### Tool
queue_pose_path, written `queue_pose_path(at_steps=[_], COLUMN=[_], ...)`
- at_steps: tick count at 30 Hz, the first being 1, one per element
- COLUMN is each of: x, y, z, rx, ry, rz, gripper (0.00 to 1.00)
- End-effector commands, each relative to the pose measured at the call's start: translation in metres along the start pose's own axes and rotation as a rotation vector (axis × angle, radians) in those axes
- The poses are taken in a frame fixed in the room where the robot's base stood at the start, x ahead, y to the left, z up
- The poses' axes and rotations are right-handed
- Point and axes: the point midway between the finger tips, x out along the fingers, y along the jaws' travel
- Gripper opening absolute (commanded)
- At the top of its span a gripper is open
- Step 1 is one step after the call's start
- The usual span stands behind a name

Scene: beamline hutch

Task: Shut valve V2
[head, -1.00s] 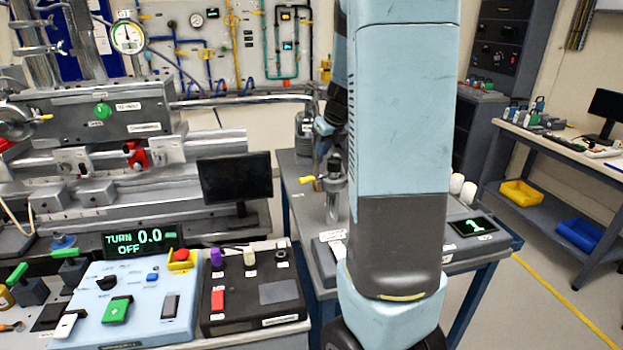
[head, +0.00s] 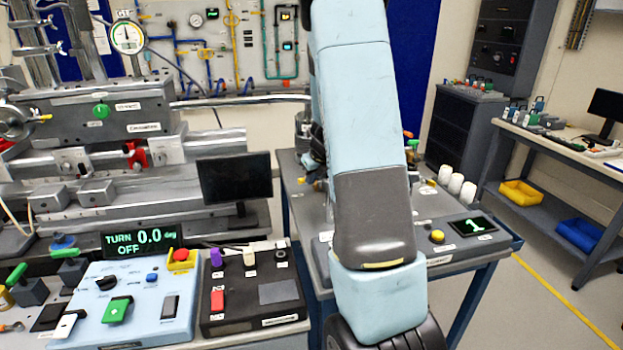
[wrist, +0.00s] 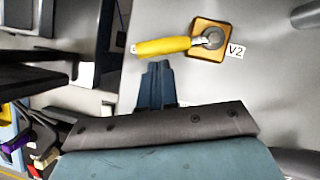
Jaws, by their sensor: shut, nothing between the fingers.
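Valve V2 shows in the wrist view as a yellow lever (wrist: 163,46) on a round grey hub (wrist: 213,37) over a square orange-brown plate (wrist: 196,53), with a "V2" label (wrist: 235,51) beside it. The lever points left from the hub, tilted slightly down at its free end. My gripper (wrist: 158,64) is shut and empty, its dark blue fingers just below the lever in the picture. I cannot tell whether they touch it. In the head view my arm hides the gripper and most of the valve area.
A black monitor (head: 235,182) and control boxes (head: 250,300) stand left of my arm. The wrist view shows bare grey surface around the valve.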

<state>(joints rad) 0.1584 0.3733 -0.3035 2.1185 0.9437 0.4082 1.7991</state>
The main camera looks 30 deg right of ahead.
Motion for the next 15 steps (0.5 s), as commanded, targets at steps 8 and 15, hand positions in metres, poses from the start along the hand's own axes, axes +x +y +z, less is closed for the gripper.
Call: queue_pose_path(at_steps=[8,15], x=[0.0034,0.0047], y=[0.0005,0.0023], z=[0.0003,0.0031], rx=[0.000,-0.002], ry=[-0.001,0.000], rz=[0.000,0.001], gripper=[0.00,0.00])
